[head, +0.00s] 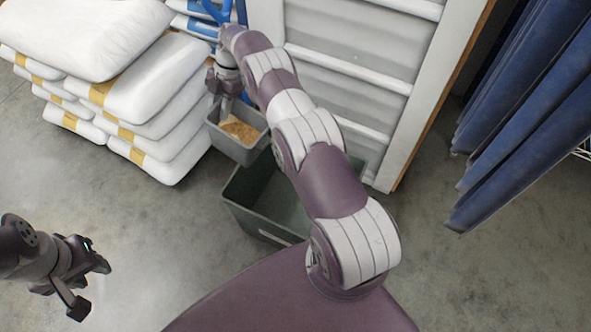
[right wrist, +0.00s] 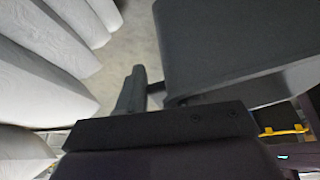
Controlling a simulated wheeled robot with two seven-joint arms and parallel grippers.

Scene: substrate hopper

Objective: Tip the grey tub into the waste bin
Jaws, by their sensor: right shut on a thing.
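The grey tub (head: 234,146) hangs in the air in the head view, with tan, grainy material inside. My right gripper (head: 229,103) is shut on its far rim. The tub looks close to upright. In the right wrist view the tub (right wrist: 235,45) fills the upper right, beside a gripper finger (right wrist: 138,88). The dark green-grey waste bin (head: 243,218) stands on the floor, just below and to the right of the tub. My right arm hides part of the bin. My left gripper (head: 92,283) is open and empty at the lower left.
White sacks (head: 160,95) with yellow-brown labels are stacked at the left, close to the tub. A white panelled door or board (head: 350,75) stands behind the bin. Blue hanging sheets (head: 525,95) are at the right. The concrete floor (head: 150,225) at the left is clear.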

